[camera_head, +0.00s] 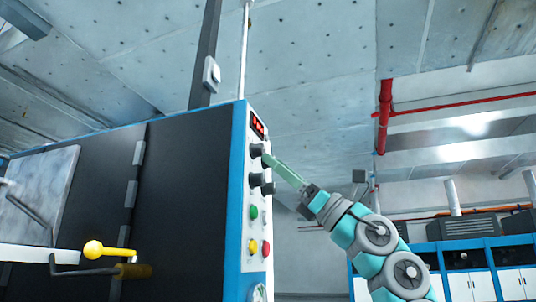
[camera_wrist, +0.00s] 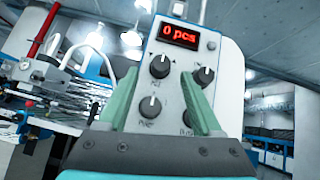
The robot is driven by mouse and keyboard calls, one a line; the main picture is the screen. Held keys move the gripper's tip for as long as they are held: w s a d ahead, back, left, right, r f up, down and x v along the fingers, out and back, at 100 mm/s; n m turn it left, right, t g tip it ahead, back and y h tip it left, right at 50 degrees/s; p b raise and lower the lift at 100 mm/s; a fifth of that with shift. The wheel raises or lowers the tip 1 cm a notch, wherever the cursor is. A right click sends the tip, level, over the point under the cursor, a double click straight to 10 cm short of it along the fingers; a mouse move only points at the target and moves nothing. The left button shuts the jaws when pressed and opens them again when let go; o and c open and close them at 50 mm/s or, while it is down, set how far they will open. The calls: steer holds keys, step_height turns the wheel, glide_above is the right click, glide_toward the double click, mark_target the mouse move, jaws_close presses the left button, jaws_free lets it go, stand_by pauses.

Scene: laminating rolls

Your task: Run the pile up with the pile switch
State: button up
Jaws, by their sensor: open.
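The control panel (camera_head: 243,200) stands on the end of the dark machine, and its white face fills the middle of the wrist view (camera_wrist: 228,95). It carries several black rotary knobs: upper left (camera_wrist: 160,66), upper right (camera_wrist: 204,77), lower left (camera_wrist: 150,107) and lower right (camera_wrist: 189,116), the last partly behind a finger. Their labels are too small to read surely, so I cannot tell which is the pile switch. My gripper (camera_wrist: 160,76) is open and empty, its green fingers framing the upper left knob in the picture. In the head view my gripper (camera_head: 270,161) is close to the knobs; contact is unclear.
A red display (camera_wrist: 179,34) reads "0 pcs". Below the knobs are green (camera_head: 253,212), yellow (camera_head: 253,246) and red (camera_head: 266,248) buttons. A yellow-knobbed lever (camera_head: 94,250) sticks out from the machine's side. Blue-and-white cabinets (camera_head: 480,277) stand at the far right.

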mark_target(258, 150)
steer(key=shift+p+x, duration=0.5)
steer(key=shift+x, duration=1.4)
steer(key=shift+c, duration=0.2)
steer(key=shift+d, duration=0.1)
jaws_close()
